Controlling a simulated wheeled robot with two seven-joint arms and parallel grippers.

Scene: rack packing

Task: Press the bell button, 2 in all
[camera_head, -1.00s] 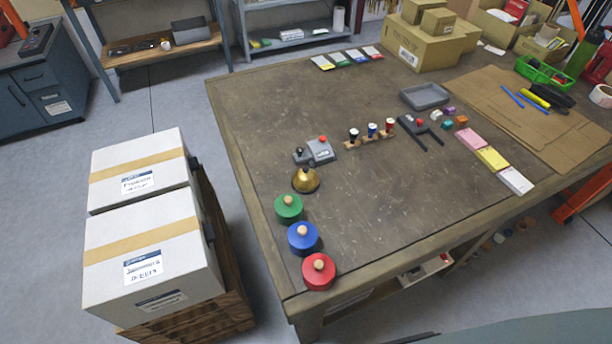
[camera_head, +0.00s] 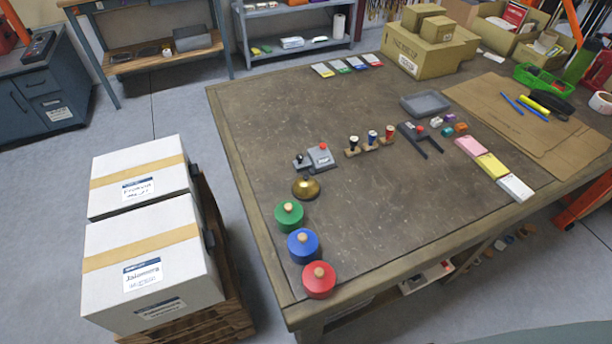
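A gold dome bell (camera_head: 306,188) with a small dark button on top stands on the workbench (camera_head: 265,130), near its left edge. It sits just behind a green round piece with a wooden knob (camera_head: 289,217). Nothing touches the bell. Neither my left nor my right gripper is in view.
A blue (camera_head: 303,247) and a red (camera_head: 319,281) knobbed piece continue the row toward the near corner. Behind the bell is a grey device with a red button (camera_head: 319,157). A small wooden rack (camera_head: 370,147) stands to the right. White boxes (camera_head: 150,265) stand left of the bench.

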